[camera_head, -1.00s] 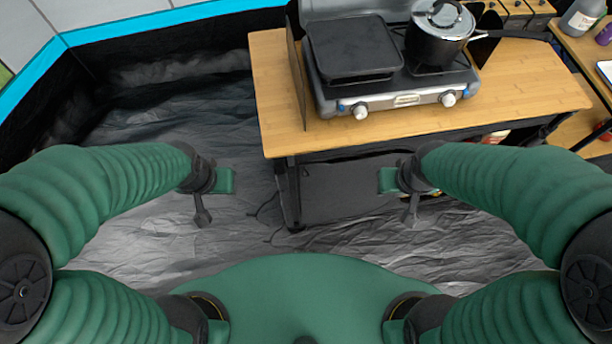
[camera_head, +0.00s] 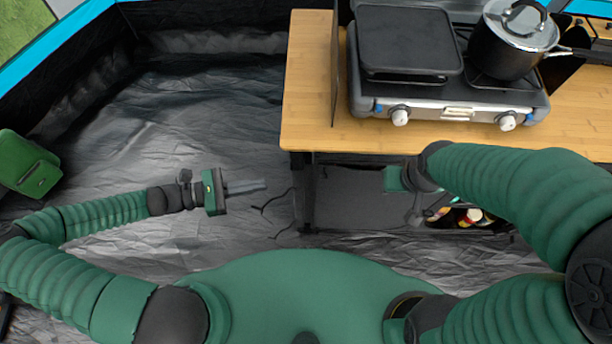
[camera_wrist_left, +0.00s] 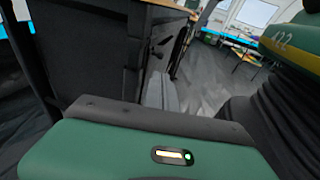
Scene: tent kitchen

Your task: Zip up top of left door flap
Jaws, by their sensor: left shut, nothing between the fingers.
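No zipper and no door flap that I can make out shows in either view. In the head view, a dark tent wall with a bright blue band (camera_head: 62,38) runs along the upper left. My left gripper (camera_head: 262,186) is shut and empty over the dark crinkled floor, left of the table and away from the wall. Its fingers point right; their grey tips also show in the left wrist view (camera_wrist_left: 162,92). My right gripper (camera_head: 416,214) hangs in front of the table's edge, its fingers small and dim.
A wooden table (camera_head: 312,90) with a camp stove (camera_head: 450,110) and a pot (camera_head: 505,48) stands at upper right. A dark storage bin (camera_head: 468,216) with small items sits below it. A green container (camera_head: 28,165) is at far left. The floor (camera_head: 200,120) between is clear.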

